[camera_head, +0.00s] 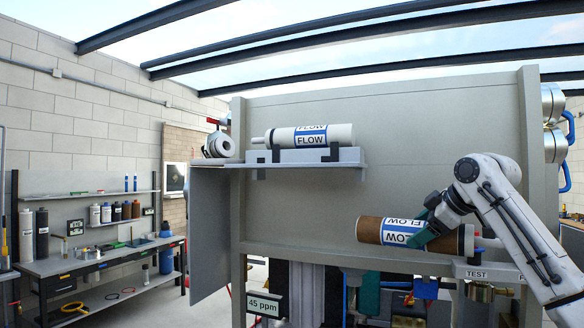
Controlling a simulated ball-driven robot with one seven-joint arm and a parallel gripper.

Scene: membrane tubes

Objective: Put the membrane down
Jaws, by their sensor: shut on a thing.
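My gripper (432,230) is on the right, shut on a brown membrane (371,230) with a blue and white FLOW label. The membrane lies nearly level in front of the grey panel, tilted slightly down to the right. Its white right end (466,240) is partly behind my arm. It is above the small TEST ledge (462,268); whether it touches the ledge I cannot tell. A second, white membrane tube (341,134) with a FLOW label rests level in cradles on the upper shelf (350,157).
The grey panel (300,205) stands close behind the held membrane. A display reading 45 ppm (264,306) is below it. A workbench (100,258) with bottles stands at the left wall.

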